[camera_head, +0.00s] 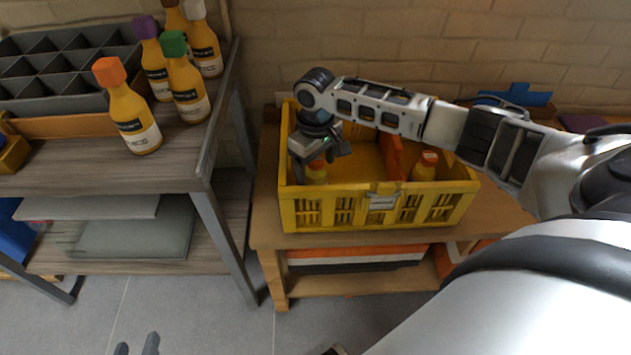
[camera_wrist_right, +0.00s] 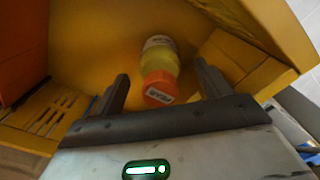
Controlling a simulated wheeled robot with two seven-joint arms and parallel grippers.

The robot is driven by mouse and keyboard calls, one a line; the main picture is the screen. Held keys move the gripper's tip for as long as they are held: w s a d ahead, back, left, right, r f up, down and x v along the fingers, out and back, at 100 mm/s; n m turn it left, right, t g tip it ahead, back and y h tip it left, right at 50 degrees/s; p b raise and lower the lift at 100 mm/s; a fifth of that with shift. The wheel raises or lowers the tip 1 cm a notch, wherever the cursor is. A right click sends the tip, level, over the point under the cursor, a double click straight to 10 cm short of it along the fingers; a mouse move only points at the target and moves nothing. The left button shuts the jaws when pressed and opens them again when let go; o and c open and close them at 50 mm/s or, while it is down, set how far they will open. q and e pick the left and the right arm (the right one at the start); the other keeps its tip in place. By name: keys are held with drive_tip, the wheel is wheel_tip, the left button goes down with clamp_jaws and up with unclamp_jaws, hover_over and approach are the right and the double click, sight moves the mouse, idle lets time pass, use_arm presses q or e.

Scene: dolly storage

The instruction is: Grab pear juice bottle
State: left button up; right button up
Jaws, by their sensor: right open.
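The pear juice bottle (camera_wrist_right: 160,52) is in the left part of the yellow crate (camera_head: 330,213). It has an orange cap with a label that appears to read PEAR, and yellowish contents. In the head view the bottle (camera_head: 316,177) shows partly under my right gripper (camera_head: 322,158). In the right wrist view my right gripper (camera_wrist_right: 161,75) is open, with its fingers on either side of the capped end; the bottle is not gripped. My left gripper (camera_head: 137,346) shows only its two fingertips at the bottom edge, apart and empty.
Another orange-capped bottle (camera_head: 425,167) stands in the crate's right part, beyond an orange divider (camera_head: 393,155). The crate walls surround my right gripper. The crate sits on a wooden table (camera_head: 262,215). A shelf (camera_head: 185,160) at left holds several bottles and a grey divided tray (camera_head: 65,70).

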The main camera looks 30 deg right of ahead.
drive_tip(key=shift+f, duration=0.8)
drive_tip(key=c, duration=1.3)
drive_tip(key=shift+o, duration=0.2)
drive_tip(key=shift+w+r, duration=0.1)
